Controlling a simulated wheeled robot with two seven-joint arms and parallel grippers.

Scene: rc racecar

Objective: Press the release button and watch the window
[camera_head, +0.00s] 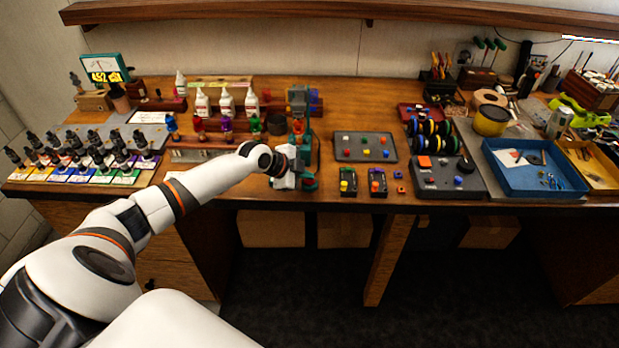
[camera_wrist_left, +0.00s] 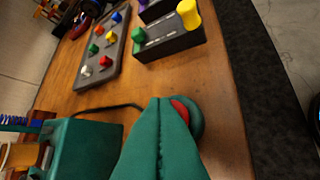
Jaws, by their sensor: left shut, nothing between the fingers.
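A red button on a round teal base (camera_wrist_left: 196,112) is in the left wrist view, partly hidden behind my fingertips. The base also shows in the head view (camera_head: 309,184) at the bench's front edge. My left gripper (camera_wrist_left: 166,103) has its teal fingers shut together with nothing between them. Its tips overlap the button's left side in the wrist view; I cannot tell whether they touch it. A teal device (camera_wrist_left: 78,148) stands left of the fingers, and its upper part (camera_head: 299,105) rises behind my gripper in the head view. I cannot make out a window. My right gripper is not in view.
A dark tray of coloured pegs (camera_head: 365,148) and small black boxes (camera_head: 348,181) lie right of the gripper. A black cable (camera_wrist_left: 105,108) runs behind the button. Bottles (camera_head: 227,102) stand at the back left. Bare wood surrounds the button base.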

